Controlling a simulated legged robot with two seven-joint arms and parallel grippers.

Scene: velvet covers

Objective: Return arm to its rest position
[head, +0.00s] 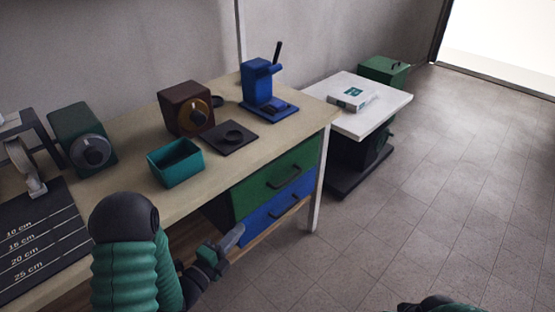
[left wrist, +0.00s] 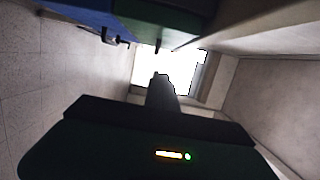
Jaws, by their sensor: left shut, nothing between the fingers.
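My left arm comes in from the lower left of the head view, with its green ribbed sleeve in front of the workbench (head: 225,112). My left gripper (head: 232,238) is shut and empty. It is in front of the blue drawer (head: 262,220) and below the bench top. In the left wrist view the shut fingers (left wrist: 162,85) point toward a bright opening. A small dark part of my right arm shows at the bottom edge of the head view; its gripper cannot be made out.
Beside the gripper is the green drawer (head: 280,178) with a dark handle. On the bench are a teal bin (head: 174,170), a brown box with a dial (head: 184,108) and a blue press (head: 258,85). A white-topped table (head: 375,115) stands beyond. The floor (head: 440,210) at right is clear.

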